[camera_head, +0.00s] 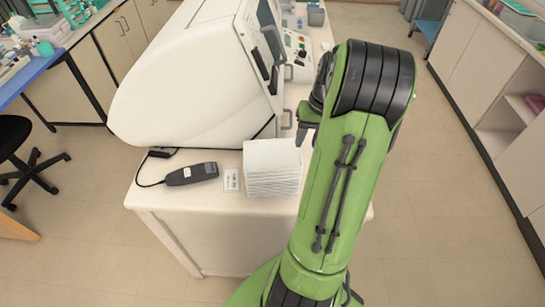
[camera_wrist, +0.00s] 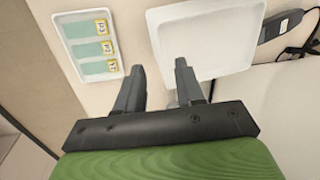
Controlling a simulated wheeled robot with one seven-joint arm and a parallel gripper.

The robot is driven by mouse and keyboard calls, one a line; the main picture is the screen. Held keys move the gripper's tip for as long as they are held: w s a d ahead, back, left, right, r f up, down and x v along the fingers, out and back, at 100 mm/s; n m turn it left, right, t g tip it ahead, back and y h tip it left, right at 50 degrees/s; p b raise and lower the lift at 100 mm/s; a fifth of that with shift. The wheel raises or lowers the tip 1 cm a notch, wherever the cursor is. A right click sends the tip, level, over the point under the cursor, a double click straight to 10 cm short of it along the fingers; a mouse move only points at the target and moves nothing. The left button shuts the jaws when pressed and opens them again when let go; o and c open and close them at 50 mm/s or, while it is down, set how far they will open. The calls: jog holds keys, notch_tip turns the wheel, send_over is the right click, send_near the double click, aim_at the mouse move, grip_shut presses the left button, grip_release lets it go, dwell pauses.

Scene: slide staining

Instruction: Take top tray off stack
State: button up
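A stack of flat white trays (camera_head: 272,170) sits near the front of the white bench, with its plain top tray (camera_head: 271,153) uppermost. In the wrist view the empty top of a white tray (camera_wrist: 207,38) shows beyond my fingers. My gripper (camera_wrist: 158,82) is open, with its two dark fingers apart and nothing visibly held between them. The right fingertip overlaps the tray's lower left edge in that view; whether it touches cannot be told. In the head view my gripper (camera_head: 304,122) is just behind and right of the stack, partly hidden by my arm.
A white tray with several yellow-labelled slides (camera_wrist: 93,45) lies left of the plain tray in the wrist view. A dark handheld device (camera_head: 192,174) with a cord and a small label card (camera_head: 231,180) lie left of the stack. A large white machine (camera_head: 195,75) stands behind.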

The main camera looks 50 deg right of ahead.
jog(key=f, duration=0.3)
jog(key=a+f, duration=0.1)
jog(key=f, duration=0.1)
jog(key=shift+w+f, duration=0.25)
jog(key=shift+w, duration=0.15)
jog(key=shift+s, duration=0.1)
grip_shut()
